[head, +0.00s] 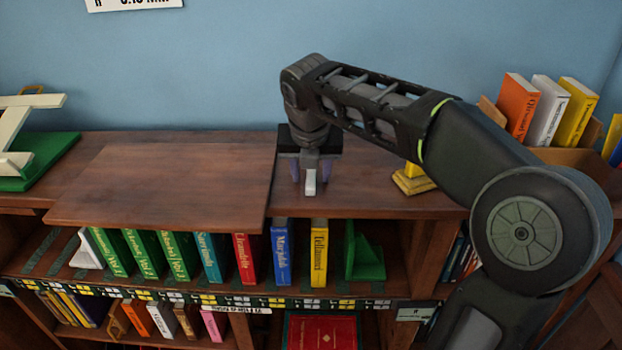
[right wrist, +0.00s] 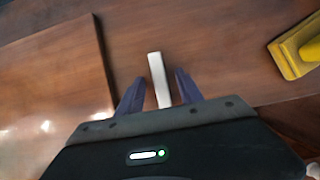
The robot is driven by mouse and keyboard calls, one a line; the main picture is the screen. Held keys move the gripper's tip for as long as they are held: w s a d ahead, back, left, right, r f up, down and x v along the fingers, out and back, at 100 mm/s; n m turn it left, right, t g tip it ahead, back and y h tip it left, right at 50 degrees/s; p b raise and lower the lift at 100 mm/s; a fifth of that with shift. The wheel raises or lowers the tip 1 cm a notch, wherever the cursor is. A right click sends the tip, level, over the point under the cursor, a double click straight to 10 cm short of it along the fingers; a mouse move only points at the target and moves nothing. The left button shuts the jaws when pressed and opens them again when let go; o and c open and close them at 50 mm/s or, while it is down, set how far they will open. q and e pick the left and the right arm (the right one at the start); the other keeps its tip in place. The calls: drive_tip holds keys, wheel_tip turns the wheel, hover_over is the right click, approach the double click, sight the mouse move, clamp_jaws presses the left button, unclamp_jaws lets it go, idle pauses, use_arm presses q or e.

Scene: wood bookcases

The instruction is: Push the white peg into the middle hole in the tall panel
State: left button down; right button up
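The white peg (head: 310,182) is on the brown bookcase top, between the fingers of my right gripper (head: 311,178). In the right wrist view the peg (right wrist: 159,80) points away from the gripper's body. A gap shows on each side of it, between it and the dark purple fingers of my right gripper (right wrist: 158,85). The gripper is open around the peg and points down. I cannot tell whether the peg touches the wood. No tall panel with holes can be made out in either view. My left gripper is not in view.
A raised wooden board (head: 165,185) covers the top left of the peg. A cream stand on a green base (head: 45,160) is at far left. A yellow block (head: 413,180) is to the right, partly behind my arm.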

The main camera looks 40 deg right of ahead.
sight(311, 177)
clamp_jaws()
idle(0.3)
idle(0.3)
drive_tip(key=shift+r, duration=0.6)
wheel_tip(311, 177, up, 9)
drive_tip(key=p, duration=0.1)
drive_tip(key=shift+p, duration=0.3)
drive_tip(key=shift+f, duration=0.15)
